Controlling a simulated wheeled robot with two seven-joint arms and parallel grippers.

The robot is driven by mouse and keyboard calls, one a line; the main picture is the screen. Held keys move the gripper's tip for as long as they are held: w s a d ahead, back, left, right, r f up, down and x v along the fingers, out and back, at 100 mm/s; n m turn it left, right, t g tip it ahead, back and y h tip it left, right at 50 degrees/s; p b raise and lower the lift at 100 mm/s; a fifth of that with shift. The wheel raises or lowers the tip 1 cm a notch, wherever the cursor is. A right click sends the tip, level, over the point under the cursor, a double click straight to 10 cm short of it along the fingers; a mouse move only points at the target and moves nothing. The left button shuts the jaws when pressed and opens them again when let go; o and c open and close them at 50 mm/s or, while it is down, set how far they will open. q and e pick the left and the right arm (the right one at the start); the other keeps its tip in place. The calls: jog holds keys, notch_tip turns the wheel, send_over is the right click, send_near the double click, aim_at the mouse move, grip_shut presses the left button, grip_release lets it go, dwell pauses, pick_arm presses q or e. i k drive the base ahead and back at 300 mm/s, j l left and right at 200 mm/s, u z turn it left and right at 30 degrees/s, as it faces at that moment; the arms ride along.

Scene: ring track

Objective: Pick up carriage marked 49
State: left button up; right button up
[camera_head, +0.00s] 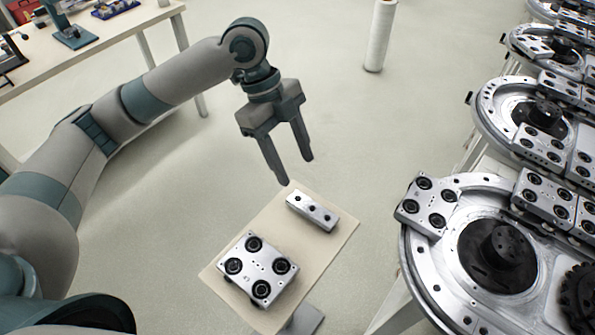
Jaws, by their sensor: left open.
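A silver carriage (262,268) with several black round rollers lies on a small beige platform (335,246) at the lower middle. No number can be read on it. Another silver carriage (427,204) sits on the left rim of the nearest ring track (436,279), and more carriages (546,194) stand further right on it. Their markings are too small to read. My left gripper (291,170) is open and empty, pointing down above the far edge of the platform. My right gripper is not in view.
A narrow silver block (312,211) with dark holes lies on the platform beyond the carriage. More ring tracks (525,118) line the right side. A table (104,32) with tools is at the upper left, and a white cylinder (380,36) stands on the open floor.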

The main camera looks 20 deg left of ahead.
aim_at(262, 271)
jog(key=u, duration=0.9)
